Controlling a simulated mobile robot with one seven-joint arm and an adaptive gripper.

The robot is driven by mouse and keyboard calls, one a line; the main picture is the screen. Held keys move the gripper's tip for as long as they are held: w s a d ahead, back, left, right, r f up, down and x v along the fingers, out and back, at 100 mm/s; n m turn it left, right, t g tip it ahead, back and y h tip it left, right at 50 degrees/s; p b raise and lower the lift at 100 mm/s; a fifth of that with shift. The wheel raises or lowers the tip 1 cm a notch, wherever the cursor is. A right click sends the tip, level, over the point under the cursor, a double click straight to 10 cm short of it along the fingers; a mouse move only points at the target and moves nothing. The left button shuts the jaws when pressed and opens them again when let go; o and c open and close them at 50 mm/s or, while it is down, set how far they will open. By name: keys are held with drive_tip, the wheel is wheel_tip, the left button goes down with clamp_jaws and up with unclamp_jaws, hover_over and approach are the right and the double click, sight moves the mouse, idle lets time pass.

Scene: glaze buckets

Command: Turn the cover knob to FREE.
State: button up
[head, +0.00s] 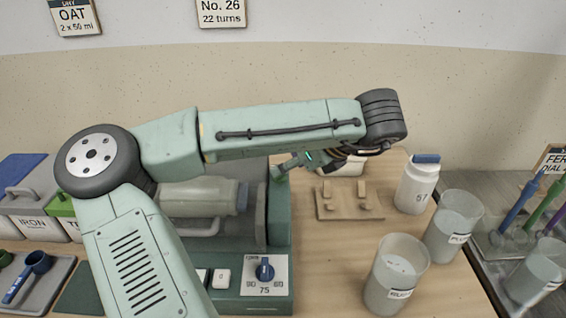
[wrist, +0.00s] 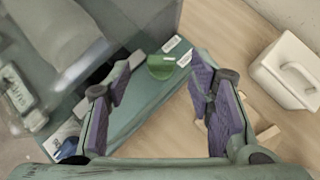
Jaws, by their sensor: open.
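A green knob (wrist: 161,67) sits on the green machine's casing (wrist: 140,108), with two small white labels (wrist: 178,50) beside it whose words I cannot read. The knob also shows as a small green piece in the head view (head: 279,174), at the casing's far right corner. My gripper (wrist: 164,72) is open, its purple-lined fingers on either side of the knob in the wrist view. No contact with the knob is visible. In the head view my gripper (head: 303,160) is partly hidden beneath my arm and points at the knob.
A blue dial (head: 264,270) marked 75 is on the machine's front. A wooden rack (head: 350,209), a white jar (head: 417,188) and two clear buckets (head: 398,270) (head: 453,222) stand to the right. A white lidded container (wrist: 285,70) is right of my gripper.

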sight(283, 178)
drive_tip(key=shift+x, duration=1.9)
drive_tip(key=shift+c, duration=0.4)
clamp_jaws()
